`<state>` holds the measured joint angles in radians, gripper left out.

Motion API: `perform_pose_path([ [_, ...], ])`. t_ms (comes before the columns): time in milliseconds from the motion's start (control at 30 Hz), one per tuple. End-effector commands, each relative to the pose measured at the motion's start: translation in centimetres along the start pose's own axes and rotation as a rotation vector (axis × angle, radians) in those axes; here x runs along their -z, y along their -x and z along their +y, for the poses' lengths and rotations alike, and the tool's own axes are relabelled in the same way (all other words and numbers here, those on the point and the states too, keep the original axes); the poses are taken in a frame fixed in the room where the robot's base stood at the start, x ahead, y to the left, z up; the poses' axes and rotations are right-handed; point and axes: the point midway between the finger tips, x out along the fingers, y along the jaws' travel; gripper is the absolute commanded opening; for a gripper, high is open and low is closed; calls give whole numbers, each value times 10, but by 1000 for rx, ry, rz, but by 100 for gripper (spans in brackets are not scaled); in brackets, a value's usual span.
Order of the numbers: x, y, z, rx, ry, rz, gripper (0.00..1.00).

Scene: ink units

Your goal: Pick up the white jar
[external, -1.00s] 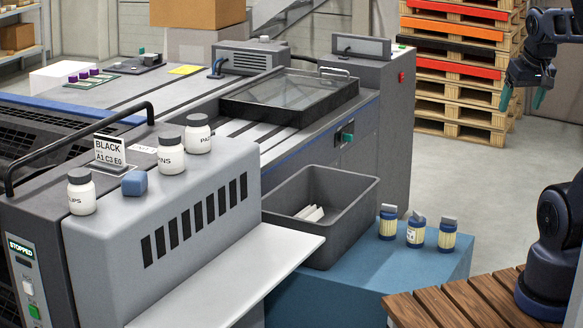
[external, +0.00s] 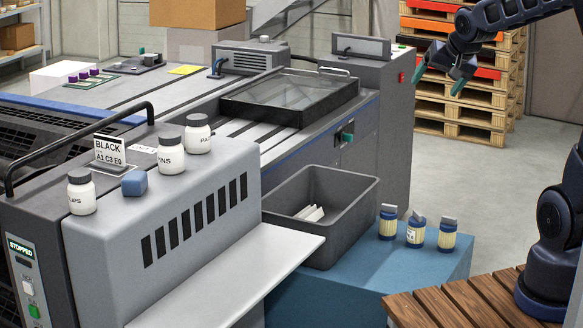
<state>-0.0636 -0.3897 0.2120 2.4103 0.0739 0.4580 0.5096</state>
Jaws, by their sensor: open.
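Three white jars with dark grey lids stand upright on the grey machine housing in the external view. One white jar (external: 82,197) is at the left, its label partly readable as "LPS". A second white jar (external: 171,158) stands in the middle, and a third white jar (external: 199,139) is just behind it to the right. My gripper (external: 440,78) is at the upper right, raised in the air with its teal fingertips apart and nothing between them. It is far to the right of all three jars, touching none of them.
A blue rounded block (external: 134,184) and a "BLACK A1 C3 E0" card (external: 110,150) are beside the jars. A dark handrail (external: 80,146) runs left of them. A grey bin (external: 290,230) and several blue-and-cream containers (external: 416,233) stand on a blue surface (external: 380,285).

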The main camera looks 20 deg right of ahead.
Motion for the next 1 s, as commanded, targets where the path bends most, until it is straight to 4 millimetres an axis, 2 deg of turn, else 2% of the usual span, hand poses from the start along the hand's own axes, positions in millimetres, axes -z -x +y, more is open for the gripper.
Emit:
perform_pose_path([
  [33,3,-14,-16,24,-25,4,83],
  [200,11,-52,-72,123,-141,28,83],
  [467,6,-106,-158,293,-347,19,83],
  [767,-19,-158,-254,496,-631,-58,83],
  [1000,-49,-190,-322,643,-893,-163,83],
])
